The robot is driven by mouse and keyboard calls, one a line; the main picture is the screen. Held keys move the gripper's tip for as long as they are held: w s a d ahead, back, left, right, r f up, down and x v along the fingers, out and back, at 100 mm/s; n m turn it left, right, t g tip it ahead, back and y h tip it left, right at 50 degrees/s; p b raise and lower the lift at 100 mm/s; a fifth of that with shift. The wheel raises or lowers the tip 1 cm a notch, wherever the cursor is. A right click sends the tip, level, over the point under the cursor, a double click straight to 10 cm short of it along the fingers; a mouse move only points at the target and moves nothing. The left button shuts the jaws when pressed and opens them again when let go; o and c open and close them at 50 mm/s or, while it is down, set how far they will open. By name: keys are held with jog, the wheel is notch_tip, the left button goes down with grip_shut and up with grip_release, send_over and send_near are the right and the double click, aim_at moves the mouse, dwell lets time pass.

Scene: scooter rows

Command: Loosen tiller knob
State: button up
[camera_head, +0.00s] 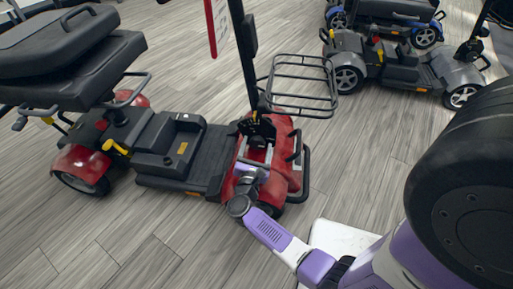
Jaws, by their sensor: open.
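A red mobility scooter (283,165) stands at centre left with its front end to the right. Its black tiller post (245,55) rises from a dark bracket (257,128) at the front. The tiller knob is too small and dark to tell apart from this bracket. My gripper (260,153) is over the scooter's red front cover, just below the bracket. It is open, and I see nothing held in it. Whether it touches the scooter I cannot tell. The fingertips are small and partly lost against the dark parts.
A wire basket (303,85) hangs in front of the tiller, close above my gripper. The scooter's seat (70,50) is at the upper left. A grey scooter (400,65) and a blue one (425,35) stand at the upper right. The plank floor between is clear.

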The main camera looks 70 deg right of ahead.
jog(key=c, duration=1.4)
jog(key=shift+o, duration=0.2)
jog(key=shift+n, duration=0.4)
jog(key=n+p, duration=0.2)
jog(key=n, duration=0.2)
jog(key=shift+r+n, duration=0.1)
jog(key=shift+n, duration=0.2)
jog(key=n+p, duration=0.2)
jog(key=n, duration=0.4)
jog(key=n+p, duration=0.3)
jog(key=n, duration=0.3)
jog(key=shift+n, duration=0.4)
jog(key=n+p, duration=0.2)
jog(key=n, duration=0.3)
jog(key=shift+n, duration=0.4)
